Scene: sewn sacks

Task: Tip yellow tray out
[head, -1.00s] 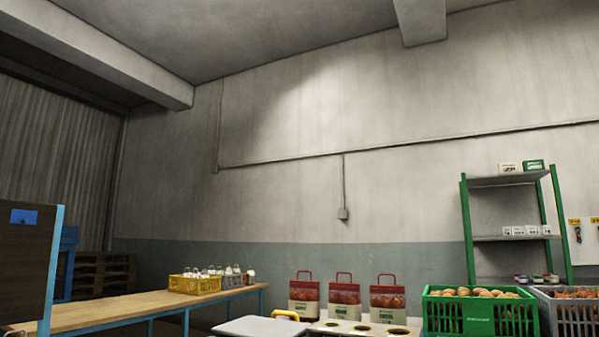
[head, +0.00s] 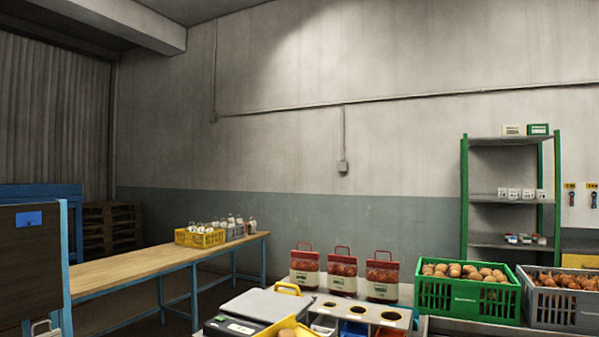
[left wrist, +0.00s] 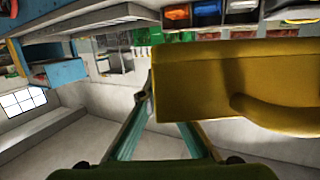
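The yellow tray (head: 292,325) shows only in part at the bottom edge of the head view, with a brown, potato-like item (head: 287,332) in it. In the left wrist view a large yellow body with a curved handle, apparently the same tray (left wrist: 200,75), fills the upper right, very close to the camera. Parts of my left gripper (left wrist: 165,130) show below it. The yellow body hides where its fingertips would be, so I cannot tell whether they grip it. My right gripper is in neither view.
Beside the tray are a dark scale (head: 232,327) and a grey board with a yellow handle (head: 288,288). Three red-topped sacks (head: 343,272) stand behind a white panel with round holes (head: 358,311). A green crate (head: 465,296) of potatoes stands right. The wooden bench (head: 135,268) is mostly bare.

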